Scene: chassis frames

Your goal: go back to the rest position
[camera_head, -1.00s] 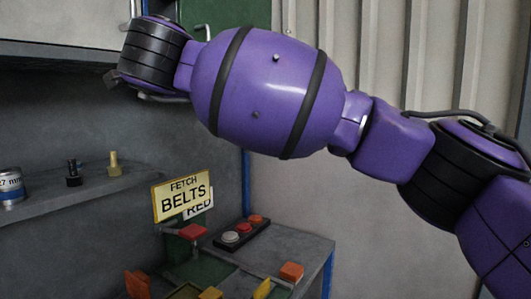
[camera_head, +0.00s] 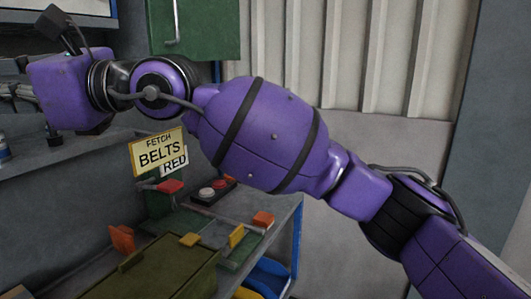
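My purple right arm (camera_head: 262,135) comes in from the lower right and stretches across the picture to the upper left. Its wrist block (camera_head: 72,92) is near the left edge, above the shelf. Grey metal parts that look like my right gripper (camera_head: 16,92) show beyond the wrist at the left edge. They are cut off, so I cannot tell whether the fingers are open or shut. My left arm and gripper are not in view.
A yellow sign (camera_head: 157,150) reading "FETCH BELTS" stands below the arm, with a "RED" card (camera_head: 174,161). A button box (camera_head: 213,191) and a green fixture (camera_head: 165,268) with orange and yellow blocks are on the bench. A green cabinet (camera_head: 208,30) hangs above. A blue bin (camera_head: 268,275) is lower right.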

